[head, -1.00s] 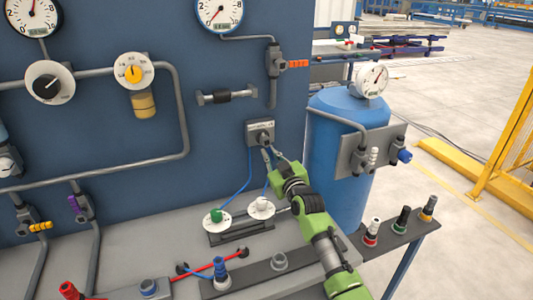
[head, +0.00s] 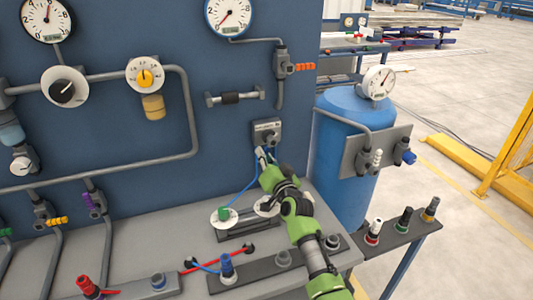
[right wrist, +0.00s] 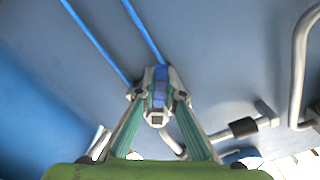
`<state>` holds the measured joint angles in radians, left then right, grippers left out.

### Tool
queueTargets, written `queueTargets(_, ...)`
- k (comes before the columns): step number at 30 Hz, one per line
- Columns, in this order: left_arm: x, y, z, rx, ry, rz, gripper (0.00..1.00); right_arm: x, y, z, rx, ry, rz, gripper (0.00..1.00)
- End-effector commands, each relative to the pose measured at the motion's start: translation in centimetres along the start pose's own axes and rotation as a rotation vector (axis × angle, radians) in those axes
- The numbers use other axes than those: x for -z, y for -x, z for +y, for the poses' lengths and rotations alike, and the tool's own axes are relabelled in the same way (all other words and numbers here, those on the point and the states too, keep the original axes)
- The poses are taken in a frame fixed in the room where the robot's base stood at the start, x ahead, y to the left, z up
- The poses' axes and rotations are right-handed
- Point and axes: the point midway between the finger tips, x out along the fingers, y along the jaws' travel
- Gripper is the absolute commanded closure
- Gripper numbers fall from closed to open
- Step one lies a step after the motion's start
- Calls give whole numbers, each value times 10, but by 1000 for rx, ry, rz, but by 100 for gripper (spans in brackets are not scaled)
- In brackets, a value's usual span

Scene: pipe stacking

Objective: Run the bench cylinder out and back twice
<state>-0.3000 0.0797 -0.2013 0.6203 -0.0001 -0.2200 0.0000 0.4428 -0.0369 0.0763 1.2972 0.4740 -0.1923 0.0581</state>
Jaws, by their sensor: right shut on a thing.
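A short black cylinder (head: 231,98) on a pale rod between two end brackets is mounted on the blue panel. It also shows in the right wrist view (right wrist: 243,127). I cannot tell for sure that it is the bench cylinder. A grey valve box (head: 267,131) sits below it to the right, with blue hoses (head: 241,191) running down. My right gripper (head: 262,154) is at the underside of this box. In the right wrist view, the fingers (right wrist: 159,96) are shut on a small grey-and-blue lever (right wrist: 159,88). My left gripper is not in view.
A blue tank (head: 341,165) stands close to the right. A shelf with several fittings (head: 404,219) juts out right. Pipes and gauges cover the panel.

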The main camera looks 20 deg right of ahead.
Motion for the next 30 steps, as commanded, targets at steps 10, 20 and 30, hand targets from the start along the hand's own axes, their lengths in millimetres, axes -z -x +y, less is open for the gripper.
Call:
queueTargets(10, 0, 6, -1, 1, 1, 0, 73, -1, 0, -5, -2, -112, -3, 100)
queueTargets(20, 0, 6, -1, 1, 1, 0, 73, -1, 0, -6, -1, -129, -3, 100)
queueTargets(30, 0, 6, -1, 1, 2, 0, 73, -1, 0, -6, -1, -127, -2, 73)
